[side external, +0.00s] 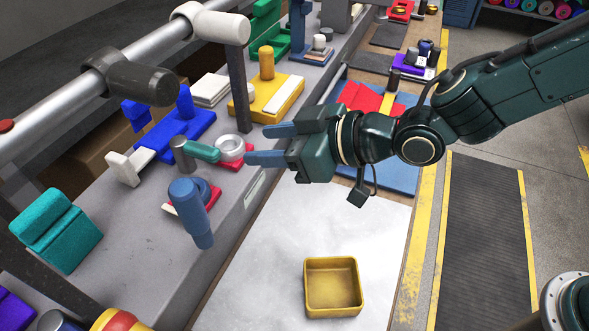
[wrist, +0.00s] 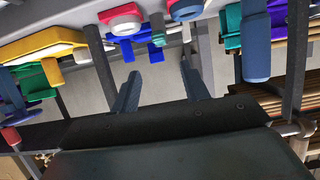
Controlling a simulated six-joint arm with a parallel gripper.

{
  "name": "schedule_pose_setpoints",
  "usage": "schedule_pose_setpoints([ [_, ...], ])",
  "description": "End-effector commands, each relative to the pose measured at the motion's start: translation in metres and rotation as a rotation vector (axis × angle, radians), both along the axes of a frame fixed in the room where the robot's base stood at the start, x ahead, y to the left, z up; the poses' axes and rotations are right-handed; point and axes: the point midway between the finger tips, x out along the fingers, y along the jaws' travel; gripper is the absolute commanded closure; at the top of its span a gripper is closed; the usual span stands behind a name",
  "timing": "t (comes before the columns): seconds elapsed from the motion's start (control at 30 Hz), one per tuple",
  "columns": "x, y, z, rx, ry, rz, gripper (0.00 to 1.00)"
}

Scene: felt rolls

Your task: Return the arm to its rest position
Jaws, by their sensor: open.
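My gripper (side external: 256,145) reaches in from the right in the side view, level above the work. Its two blue-grey fingers are spread apart with nothing between them, and they point left toward the grey bench. In the wrist view the open gripper (wrist: 159,72) also shows empty fingers. In the side view, a silver ring on a red base (side external: 231,149) appears just left of the fingertips. I cannot tell the exact gap in depth. No rest position is marked in the frames.
The grey bench (side external: 225,228) carries several coloured fixtures, including a blue one (side external: 180,135) and a yellow one (side external: 270,90). A yellow tray (side external: 333,312) sits empty on the pale sheet (side external: 270,265). A metal rail (side external: 50,105) runs above the bench. The sheet around the tray is clear.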

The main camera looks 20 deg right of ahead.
Motion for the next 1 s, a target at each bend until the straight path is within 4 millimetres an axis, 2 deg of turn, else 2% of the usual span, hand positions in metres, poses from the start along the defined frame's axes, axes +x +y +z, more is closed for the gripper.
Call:
schedule_pose_setpoints([
  [0.27, 0.001, -0.003, 0.002, -0.003, 0.003, -0.005, 0.55],
  [0.47, 0.006, -0.029, 0.015, -0.026, 0.024, -0.046, 0.55],
  [0.57, 0.008, -0.053, 0.025, -0.048, 0.048, -0.083, 0.55],
  [0.77, 0.004, -0.115, 0.047, -0.105, 0.116, -0.180, 0.55],
  [1.0, -0.018, -0.192, 0.067, -0.168, 0.212, -0.305, 0.55],
])
